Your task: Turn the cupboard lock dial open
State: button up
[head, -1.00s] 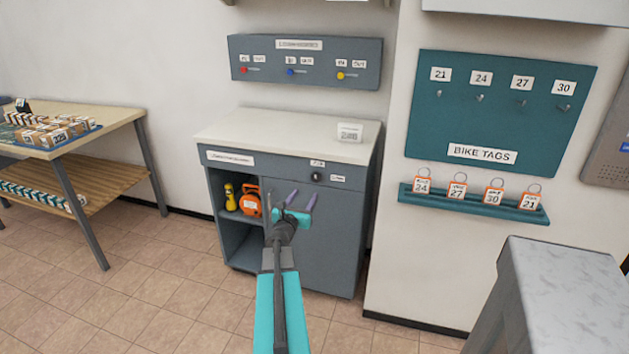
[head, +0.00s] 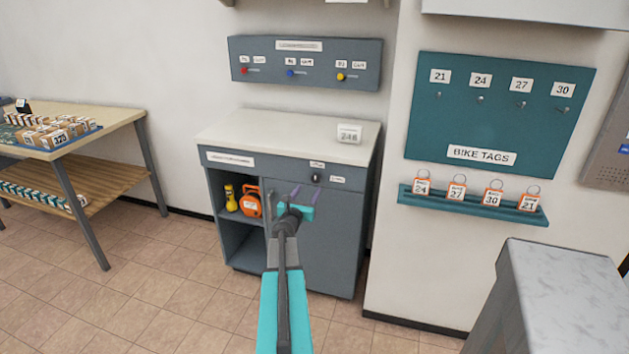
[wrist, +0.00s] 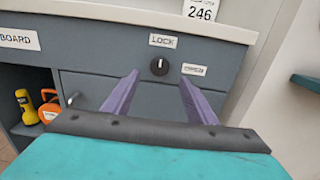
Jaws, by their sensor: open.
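The black lock dial (head: 316,178) is on the upper front of the grey cupboard (head: 330,245), under the worktop. In the wrist view the dial (wrist: 159,66) has a light pointer mark near its top, with a "LOCK" label (wrist: 162,41) above it and another label (wrist: 194,70), too small to read surely, to its right. My gripper (head: 306,192) is open and empty, with purple fingers pointing at the cupboard front. In the wrist view the dial lies beyond and between the fingertips of my gripper (wrist: 161,80), apart from them.
A small card reading 246 (head: 349,133) stands on the white worktop (head: 280,134). A yellow torch (head: 230,196) and an orange item (head: 250,202) sit on the open shelf at left. A grey handle (wrist: 73,99) is left of the fingers. The bike tags ledge (head: 474,205) is at right.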

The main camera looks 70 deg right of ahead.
aim_at(315, 179)
jog(key=shift+w+d+p, duration=0.15)
jog(key=shift+d+p, duration=0.3)
jog(key=shift+d, duration=1.85)
jog(key=shift+w+d+p, duration=0.15)
jog(key=shift+d+p, duration=0.25)
jog(key=shift+d, duration=1.85)
jog(key=c, duration=1)
